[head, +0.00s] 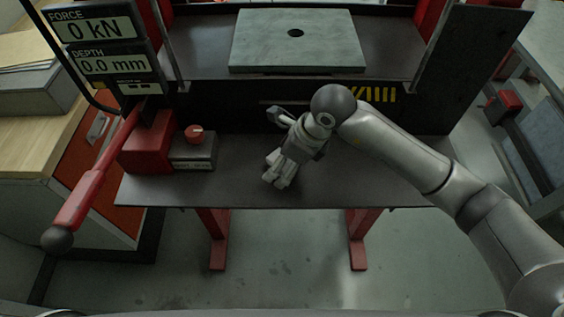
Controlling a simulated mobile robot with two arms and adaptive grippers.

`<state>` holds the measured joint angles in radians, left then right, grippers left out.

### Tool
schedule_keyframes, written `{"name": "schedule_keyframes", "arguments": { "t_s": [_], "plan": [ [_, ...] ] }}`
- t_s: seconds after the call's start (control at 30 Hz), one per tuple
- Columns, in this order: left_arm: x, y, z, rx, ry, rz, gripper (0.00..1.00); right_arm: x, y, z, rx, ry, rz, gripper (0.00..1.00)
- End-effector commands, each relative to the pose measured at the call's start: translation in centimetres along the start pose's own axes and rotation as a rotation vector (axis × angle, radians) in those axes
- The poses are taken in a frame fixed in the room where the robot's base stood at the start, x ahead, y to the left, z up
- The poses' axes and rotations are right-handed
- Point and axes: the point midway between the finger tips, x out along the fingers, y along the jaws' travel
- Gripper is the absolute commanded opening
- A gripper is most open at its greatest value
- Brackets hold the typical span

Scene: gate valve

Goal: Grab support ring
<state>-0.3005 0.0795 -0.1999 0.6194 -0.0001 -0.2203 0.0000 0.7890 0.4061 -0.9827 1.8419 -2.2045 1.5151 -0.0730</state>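I cannot make out a support ring in the head view. My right gripper (276,178) hangs over the dark front shelf (225,187) of the press, right of the red and grey block. Its fingers point down and toward the lower left, close to the shelf surface. The fingers look near each other, but whether they are shut or hold anything is not clear. The gripper and its wrist hide part of the shelf. My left gripper is not in view.
A grey plate (330,40) with a central hole lies on the press bed behind. The shelf's right part is clear.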

Motion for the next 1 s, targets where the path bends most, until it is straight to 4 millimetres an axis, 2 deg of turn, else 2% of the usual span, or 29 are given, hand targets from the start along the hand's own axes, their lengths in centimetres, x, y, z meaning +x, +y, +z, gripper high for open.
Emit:
{"name": "schedule_keyframes", "arguments": {
  "t_s": [0.07,0.57,1.0],
  "plan": [
    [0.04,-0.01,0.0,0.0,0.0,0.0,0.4,0.01,0.01,-0.01,0.0,0.0,0.0,0.83],
    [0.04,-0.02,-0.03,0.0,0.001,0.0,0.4,-0.03,0.0,0.0,0.001,0.0,0.0,0.2],
    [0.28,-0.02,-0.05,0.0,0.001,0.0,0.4,-0.81,-0.07,0.47,0.0,-0.006,-0.001,0.18]
  ]
}}
